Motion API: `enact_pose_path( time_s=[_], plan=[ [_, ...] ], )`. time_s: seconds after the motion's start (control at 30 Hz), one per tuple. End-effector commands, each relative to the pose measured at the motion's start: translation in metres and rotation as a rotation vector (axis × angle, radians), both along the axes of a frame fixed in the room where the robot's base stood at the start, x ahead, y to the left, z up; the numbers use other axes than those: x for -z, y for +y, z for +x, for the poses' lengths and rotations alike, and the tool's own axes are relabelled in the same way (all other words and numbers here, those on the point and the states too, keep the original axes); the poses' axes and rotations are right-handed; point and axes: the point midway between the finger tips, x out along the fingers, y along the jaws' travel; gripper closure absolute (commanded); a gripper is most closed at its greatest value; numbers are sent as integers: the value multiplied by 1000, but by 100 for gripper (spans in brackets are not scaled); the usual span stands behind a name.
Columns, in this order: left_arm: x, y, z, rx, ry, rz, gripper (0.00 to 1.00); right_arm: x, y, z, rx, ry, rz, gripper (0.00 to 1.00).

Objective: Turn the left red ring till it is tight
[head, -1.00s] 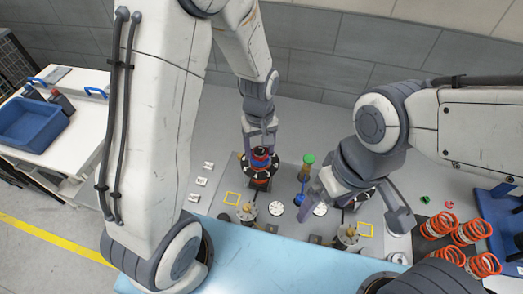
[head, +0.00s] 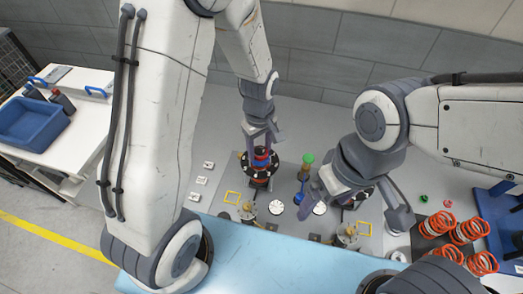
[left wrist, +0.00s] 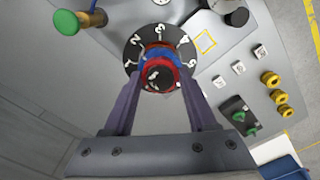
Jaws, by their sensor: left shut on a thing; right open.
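The left red ring (head: 261,152) sits on top of a post with a blue band and a black dial (head: 262,170) with white marks around it. In the left wrist view the red ring (left wrist: 159,66) lies between my finger tips, with the blue band just behind it and the numbered black dial (left wrist: 132,56) beyond. My left gripper (head: 262,146) comes down from above and is shut on the red ring. My right gripper (head: 358,208) is open and empty, low over the right side of the plate. It partly hides the dark dial there.
A green-topped post (head: 308,159) stands between the grippers. White round dials (head: 276,206) and yellow square frames (head: 232,197) lie on the grey plate. Orange coils (head: 437,224) stand at the right. A blue bin (head: 29,125) is on the left table.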

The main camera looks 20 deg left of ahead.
Motion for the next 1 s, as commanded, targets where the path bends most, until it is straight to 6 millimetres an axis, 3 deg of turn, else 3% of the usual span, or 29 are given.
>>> enact_pose_path(
  time_s=[1.0],
  plan=[
    [-1,0,0,1017,1,1,100,-14,0,0,0,0,0,5]
  ],
)
